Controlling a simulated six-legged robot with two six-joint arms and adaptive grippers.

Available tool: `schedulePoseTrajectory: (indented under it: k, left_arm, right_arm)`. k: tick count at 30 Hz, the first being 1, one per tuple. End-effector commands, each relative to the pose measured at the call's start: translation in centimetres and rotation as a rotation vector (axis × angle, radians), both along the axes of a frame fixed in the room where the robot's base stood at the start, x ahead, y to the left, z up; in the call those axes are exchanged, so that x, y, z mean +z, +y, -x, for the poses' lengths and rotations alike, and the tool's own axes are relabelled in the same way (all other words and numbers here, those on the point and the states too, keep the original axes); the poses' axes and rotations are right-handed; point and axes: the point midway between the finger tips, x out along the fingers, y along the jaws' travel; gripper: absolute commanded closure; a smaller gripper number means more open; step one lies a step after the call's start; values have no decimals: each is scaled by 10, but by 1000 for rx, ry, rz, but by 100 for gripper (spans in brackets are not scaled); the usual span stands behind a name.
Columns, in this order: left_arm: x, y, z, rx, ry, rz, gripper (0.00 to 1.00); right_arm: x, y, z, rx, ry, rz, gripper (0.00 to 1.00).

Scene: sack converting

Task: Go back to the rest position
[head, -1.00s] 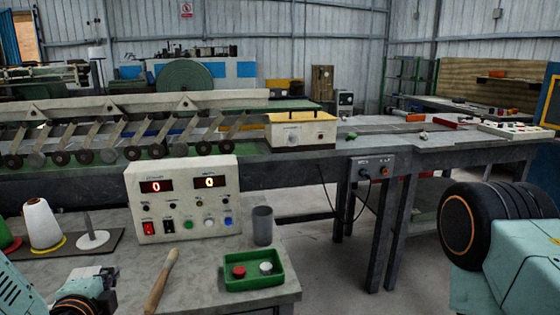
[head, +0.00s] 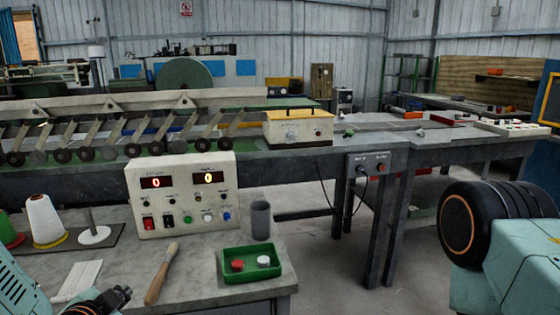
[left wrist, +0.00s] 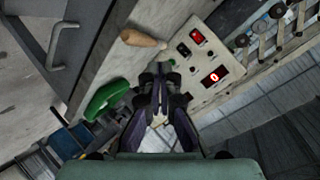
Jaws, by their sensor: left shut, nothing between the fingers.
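My left gripper (head: 121,294) is low at the left of the head view, over the front of the grey workbench (head: 205,278). It is shut and empty. Its dark fingers (left wrist: 160,76) also show closed together in the left wrist view, with the control box (left wrist: 212,73) and a wooden-handled tool (left wrist: 143,39) beyond them. My right arm comes in at the right edge of the head view, but its gripper is out of the picture.
The control box (head: 183,194), a grey cup (head: 261,221), a green tray (head: 251,264) with a red and a white piece, a wooden-handled tool (head: 161,274), a white flat piece (head: 81,281) and thread cones (head: 44,220) occupy the bench. Open floor (head: 335,275) lies right of it.

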Motion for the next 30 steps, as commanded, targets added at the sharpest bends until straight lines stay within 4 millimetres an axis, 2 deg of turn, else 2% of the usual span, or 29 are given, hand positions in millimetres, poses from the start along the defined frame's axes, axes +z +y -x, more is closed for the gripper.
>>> schedulePoseTrajectory:
  k: [5, 8, 11, 15, 18, 21, 24, 27, 30]
  left_arm:
    - [-47, -23, 33, 133, 146, 314, 100]
    - [-78, -37, 62, 235, 261, 467, 100]
    - [-112, -50, 100, 360, 391, 592, 100]
    - [-162, -68, 174, 564, 612, 689, 100]
    - [-188, -75, 229, 659, 752, 674, 100]
    - [-206, -80, 274, 661, 864, 606, 100]
    - [-216, -82, 300, 653, 926, 564, 100]
    - [-221, -83, 313, 653, 954, 549, 100]
    - [-222, -83, 316, 655, 960, 547, 100]
  right_arm:
    - [0, 0, 0, 0, 1, 0, 60]
    - [0, 0, 0, 0, 1, 0, 60]
    - [0, 0, 0, 0, 0, 0, 60]
    - [0, 0, 0, 0, 1, 0, 60]
    - [0, 0, 0, 0, 1, 0, 60]
    - [0, 0, 0, 0, 1, 0, 60]
    - [0, 0, 0, 0, 1, 0, 60]
    - [0, 0, 0, 0, 1, 0, 60]
    - [0, 0, 0, 0, 1, 0, 60]
